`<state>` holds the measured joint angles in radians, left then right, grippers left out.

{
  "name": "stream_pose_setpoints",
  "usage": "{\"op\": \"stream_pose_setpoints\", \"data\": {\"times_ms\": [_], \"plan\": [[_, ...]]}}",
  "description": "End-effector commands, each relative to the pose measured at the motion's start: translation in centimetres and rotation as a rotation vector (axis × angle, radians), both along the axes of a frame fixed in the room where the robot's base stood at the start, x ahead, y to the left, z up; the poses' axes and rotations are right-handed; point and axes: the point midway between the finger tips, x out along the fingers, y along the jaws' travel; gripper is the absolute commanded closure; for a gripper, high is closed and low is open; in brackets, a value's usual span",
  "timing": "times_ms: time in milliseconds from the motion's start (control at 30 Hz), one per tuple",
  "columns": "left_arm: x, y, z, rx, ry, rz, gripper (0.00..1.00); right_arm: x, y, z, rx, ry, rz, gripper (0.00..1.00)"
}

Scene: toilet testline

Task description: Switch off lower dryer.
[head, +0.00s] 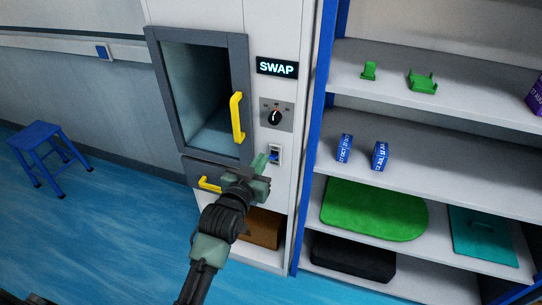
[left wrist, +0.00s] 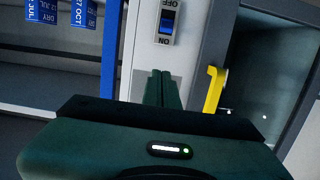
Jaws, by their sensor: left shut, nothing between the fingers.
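A blue rocker switch (head: 274,156) in a pale plate is set in the white panel, below a rotary knob (head: 274,117). In the left wrist view the same switch (left wrist: 168,20) shows upside down, with OFF at the picture's top and ON below it. My left gripper (head: 262,162) is beside the switch in the head view, its fingers shut and empty. In the left wrist view its fingertips (left wrist: 163,76) are together, just below the ON label. I cannot tell whether they touch the panel. My right gripper is in neither view.
An upper compartment (head: 197,38) with a yellow handle (head: 237,118) is left of the switch. A lower front with a yellow handle (head: 210,184) is partly behind my arm. Blue-edged shelves (head: 430,150) stand right. A blue stool (head: 40,140) stands far left on open floor.

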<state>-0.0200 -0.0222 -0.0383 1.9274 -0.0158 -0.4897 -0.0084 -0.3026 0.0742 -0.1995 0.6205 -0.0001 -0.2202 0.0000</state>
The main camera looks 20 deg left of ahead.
Motion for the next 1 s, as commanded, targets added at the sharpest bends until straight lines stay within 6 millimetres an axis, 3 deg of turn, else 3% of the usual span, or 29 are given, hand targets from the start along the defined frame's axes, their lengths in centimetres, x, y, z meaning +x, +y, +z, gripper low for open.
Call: {"op": "stream_pose_setpoints", "data": {"times_ms": [167,600,800,1000], "plan": [[2.0,-0.1,-0.1,0.000,0.001,0.000,1.00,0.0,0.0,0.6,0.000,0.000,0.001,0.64],[9.7,-0.4,-1.3,-0.001,0.001,-0.001,1.00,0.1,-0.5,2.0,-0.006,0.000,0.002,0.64],[8.3,-0.3,-3.9,-0.001,0.004,0.001,1.00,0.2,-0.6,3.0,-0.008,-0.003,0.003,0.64],[7.8,-0.3,-5.0,0.000,0.001,0.001,1.00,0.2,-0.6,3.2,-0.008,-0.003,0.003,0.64]]}}
